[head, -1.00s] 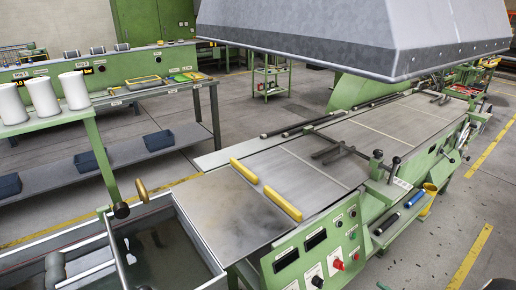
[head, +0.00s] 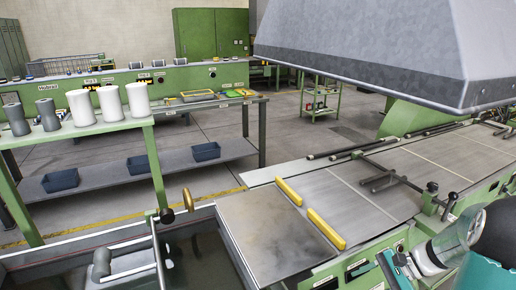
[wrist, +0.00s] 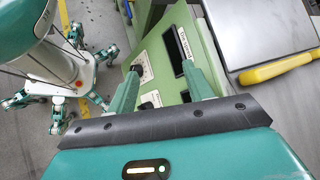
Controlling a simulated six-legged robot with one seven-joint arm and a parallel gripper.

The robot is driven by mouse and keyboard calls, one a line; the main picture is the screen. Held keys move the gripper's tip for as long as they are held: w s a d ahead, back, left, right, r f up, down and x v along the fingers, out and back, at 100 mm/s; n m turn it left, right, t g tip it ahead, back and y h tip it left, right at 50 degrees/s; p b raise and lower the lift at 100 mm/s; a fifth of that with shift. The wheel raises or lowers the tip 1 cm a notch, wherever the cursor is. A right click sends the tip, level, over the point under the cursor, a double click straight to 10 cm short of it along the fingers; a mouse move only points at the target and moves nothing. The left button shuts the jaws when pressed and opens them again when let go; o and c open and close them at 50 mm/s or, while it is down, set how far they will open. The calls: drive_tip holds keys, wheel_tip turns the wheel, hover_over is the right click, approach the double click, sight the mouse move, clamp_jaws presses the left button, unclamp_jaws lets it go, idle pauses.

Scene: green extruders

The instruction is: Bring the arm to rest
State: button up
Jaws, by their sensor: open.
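My gripper (wrist: 160,92) shows in the wrist view with its two green fingers apart and nothing between them. It is over the green control panel (wrist: 165,50) of the machine, near the panel's dark display and labels. In the head view my teal and white arm reaches in at the lower right corner, in front of the machine's panel (head: 360,265). The gripper's teal part (head: 394,270) shows there, but its fingertips are hard to make out.
The machine's metal bed (head: 290,235) carries yellow bars (head: 326,229). A large grey hood (head: 370,60) hangs above it. A green table (head: 90,130) with white cylinders (head: 110,103) stands at left. A water trough (head: 190,255) lies at the front left.

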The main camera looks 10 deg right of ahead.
drive_tip(key=s+a+r+n+t+h, duration=0.1)
drive_tip(key=s+a+r+n+h, duration=0.4)
drive_tip(key=a+r, duration=0.4)
drive_tip(key=s+a+r+n+t+h, duration=0.2)
drive_tip(key=s+a+r+n+h, duration=0.2)
drive_tip(key=s+a+r+n, duration=0.3)
drive_tip(key=shift+s+a+r+n+h, duration=0.25)
drive_tip(key=shift+a+r+n+h, duration=0.15)
drive_tip(key=shift+a+r+n, duration=0.5)
drive_tip(key=c, duration=0.3)
drive_tip(key=shift+d, duration=0.15)
